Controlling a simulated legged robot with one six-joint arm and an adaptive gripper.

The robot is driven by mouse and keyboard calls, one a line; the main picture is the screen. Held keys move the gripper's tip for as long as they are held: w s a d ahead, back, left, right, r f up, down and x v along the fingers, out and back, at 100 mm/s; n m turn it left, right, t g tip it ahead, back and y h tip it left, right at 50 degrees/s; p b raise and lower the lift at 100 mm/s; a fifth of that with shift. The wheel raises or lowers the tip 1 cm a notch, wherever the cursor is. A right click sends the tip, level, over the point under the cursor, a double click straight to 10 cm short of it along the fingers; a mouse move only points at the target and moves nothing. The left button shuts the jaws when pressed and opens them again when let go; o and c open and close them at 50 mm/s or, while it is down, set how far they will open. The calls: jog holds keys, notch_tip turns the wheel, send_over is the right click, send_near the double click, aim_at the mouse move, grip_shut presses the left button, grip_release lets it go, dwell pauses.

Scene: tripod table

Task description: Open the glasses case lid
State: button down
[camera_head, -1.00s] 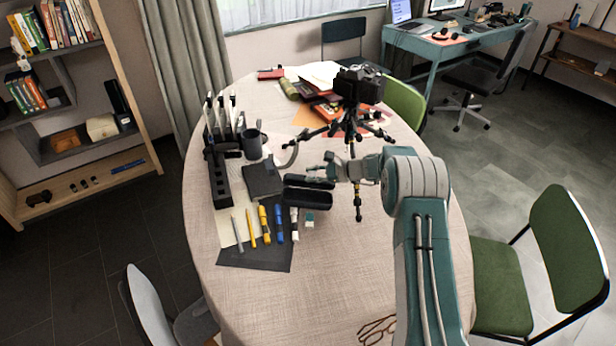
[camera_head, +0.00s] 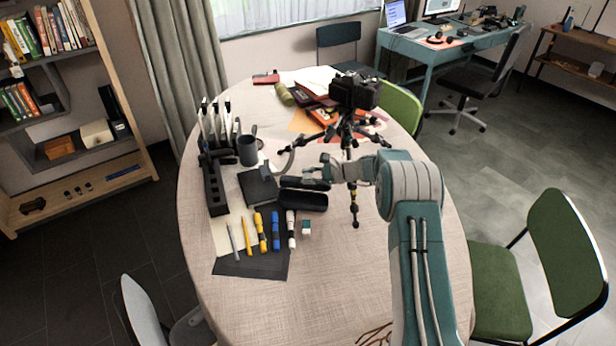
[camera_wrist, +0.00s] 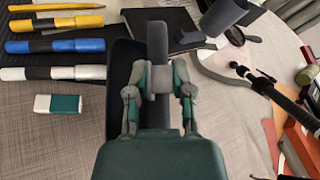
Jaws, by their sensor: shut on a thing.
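The black glasses case (camera_head: 303,201) lies on the round table, right of the dark notebook. Its lid (camera_head: 305,184) stands raised along the far side, apart from the near edge of the base. My gripper (camera_head: 322,174) reaches in from the right at the lid. In the wrist view, my gripper (camera_wrist: 159,82) is shut on the lid, which shows as a narrow upright dark grey strip (camera_wrist: 158,38) between the fingers. The dark case base (camera_wrist: 119,75) shows left of the fingers. The hinge and much of the case are hidden by my gripper.
A tripod with a camera (camera_head: 356,90) stands close behind and right of my gripper. Several markers (camera_head: 275,231) and an eraser (camera_head: 306,227) lie in front of the case. A dark mug (camera_head: 247,150) and a black organizer (camera_head: 216,188) stand left. The front right tabletop is mostly clear.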

dwell(0.5)
jog(key=c, duration=0.6)
grip_release()
jog(key=shift+o, duration=0.2)
jog(key=shift+d, duration=0.1)
jog(key=v, duration=1.1)
jog(key=shift+d+r, duration=0.15)
jog(key=shift+d, duration=0.2)
jog(key=shift+s, duration=0.15)
